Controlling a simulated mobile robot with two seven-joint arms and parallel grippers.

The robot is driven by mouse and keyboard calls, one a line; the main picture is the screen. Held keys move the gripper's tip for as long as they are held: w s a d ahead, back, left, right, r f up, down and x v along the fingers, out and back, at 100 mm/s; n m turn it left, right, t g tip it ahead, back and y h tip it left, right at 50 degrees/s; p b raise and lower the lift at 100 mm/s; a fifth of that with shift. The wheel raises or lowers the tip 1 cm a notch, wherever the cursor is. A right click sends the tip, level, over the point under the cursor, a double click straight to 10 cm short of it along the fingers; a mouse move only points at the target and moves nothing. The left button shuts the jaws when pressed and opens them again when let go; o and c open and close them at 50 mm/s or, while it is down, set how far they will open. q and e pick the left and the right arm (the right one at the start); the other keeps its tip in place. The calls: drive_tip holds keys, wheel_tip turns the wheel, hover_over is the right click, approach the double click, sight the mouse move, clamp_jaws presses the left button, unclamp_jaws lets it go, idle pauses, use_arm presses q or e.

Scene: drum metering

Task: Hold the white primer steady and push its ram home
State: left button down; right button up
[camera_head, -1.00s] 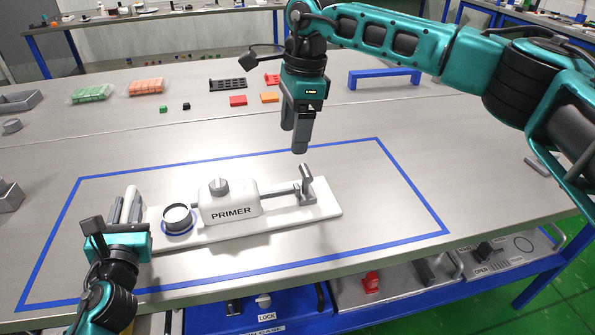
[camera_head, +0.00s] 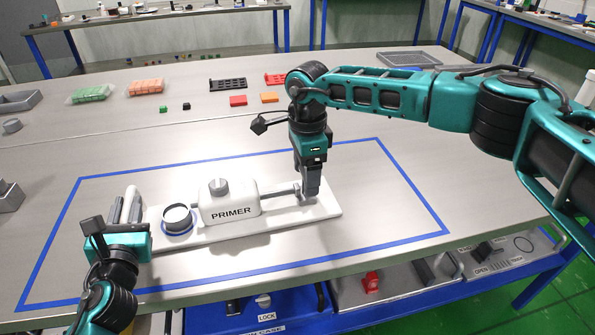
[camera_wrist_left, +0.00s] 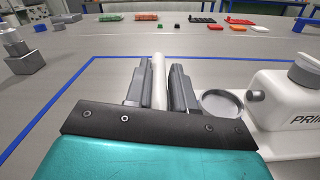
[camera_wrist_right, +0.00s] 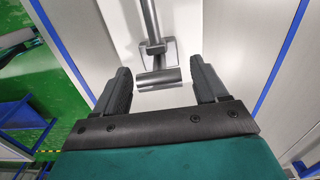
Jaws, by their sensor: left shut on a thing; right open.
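The white primer (camera_head: 230,205), lettered PRIMER with a grey knob on top, sits on a white base plate (camera_head: 270,222) inside the blue tape outline. A grey ram rod (camera_head: 279,192) runs from its right end to a grey handle; the rod and the handle's crossbar (camera_wrist_right: 158,79) show in the right wrist view. My left gripper (camera_head: 128,208) is shut on a white upright handle (camera_wrist_left: 159,80) at the plate's left end. My right gripper (camera_head: 309,190) is open, pointing down over the ram handle; its fingers (camera_wrist_right: 162,85) stand either side of the crossbar, apart from it.
A round grey cup (camera_head: 178,219) with a blue ring sits on the plate left of the primer. The table right of the plate is clear.

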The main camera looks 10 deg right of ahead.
drive_tip(key=shift+f, duration=0.15)
drive_tip(key=shift+c, duration=0.3)
clamp_jaws()
idle(0.3)
